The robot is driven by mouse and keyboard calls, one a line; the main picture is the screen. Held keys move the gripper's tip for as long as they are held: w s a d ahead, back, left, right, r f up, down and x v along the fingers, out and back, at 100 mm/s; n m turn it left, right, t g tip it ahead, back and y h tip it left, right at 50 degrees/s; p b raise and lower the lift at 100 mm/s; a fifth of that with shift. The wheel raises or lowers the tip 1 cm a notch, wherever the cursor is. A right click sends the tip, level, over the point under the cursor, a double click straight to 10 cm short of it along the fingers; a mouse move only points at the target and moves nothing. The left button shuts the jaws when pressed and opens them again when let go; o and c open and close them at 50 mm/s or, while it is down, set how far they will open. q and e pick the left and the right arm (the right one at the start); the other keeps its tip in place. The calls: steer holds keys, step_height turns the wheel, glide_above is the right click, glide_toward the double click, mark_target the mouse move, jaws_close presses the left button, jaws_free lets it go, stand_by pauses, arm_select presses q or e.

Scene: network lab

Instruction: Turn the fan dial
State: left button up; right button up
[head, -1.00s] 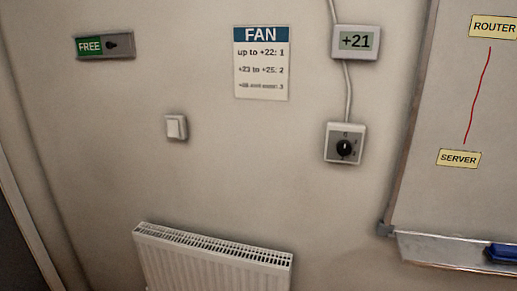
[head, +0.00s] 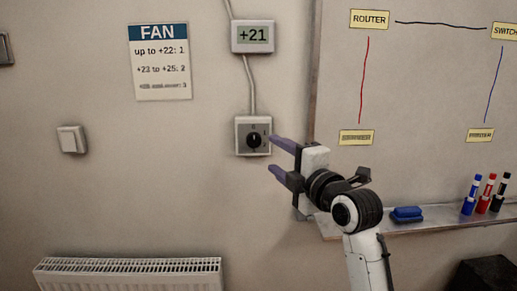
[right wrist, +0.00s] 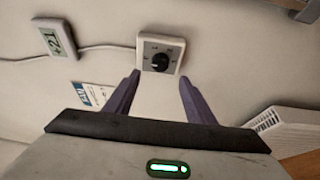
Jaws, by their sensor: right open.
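The fan dial (head: 253,140) is a black round knob on a pale square wall plate (head: 240,149). It also shows in the right wrist view (right wrist: 160,62), beyond and between my fingertips. My right gripper (head: 272,155) is open and empty, just right of the dial in the head view, its two purple fingers pointing left toward it. I cannot tell how far the fingertips are from the wall. The display (head: 253,36) above reads +21. The FAN sheet (head: 160,62) lists up to +22: 1, +23 to +25: 2, and a blurred third line with 3. My left gripper is not in view.
A whiteboard (head: 425,80) with labels and drawn lines hangs at the right. Its tray (head: 440,224) holds a blue eraser (head: 406,214) and several markers. A light switch (head: 71,139) and radiator (head: 130,272) are at the left. A cable joins the display to the dial plate.

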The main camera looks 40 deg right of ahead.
mark_target(255, 142)
steer(key=w, duration=0.3)
steer(key=w+d+p, duration=0.1)
steer(key=w, duration=0.5)
steer(key=shift+w+d, duration=0.25)
steer(key=shift+w, duration=0.15)
steer(key=shift+c, duration=0.3)
steer(key=c, duration=1)
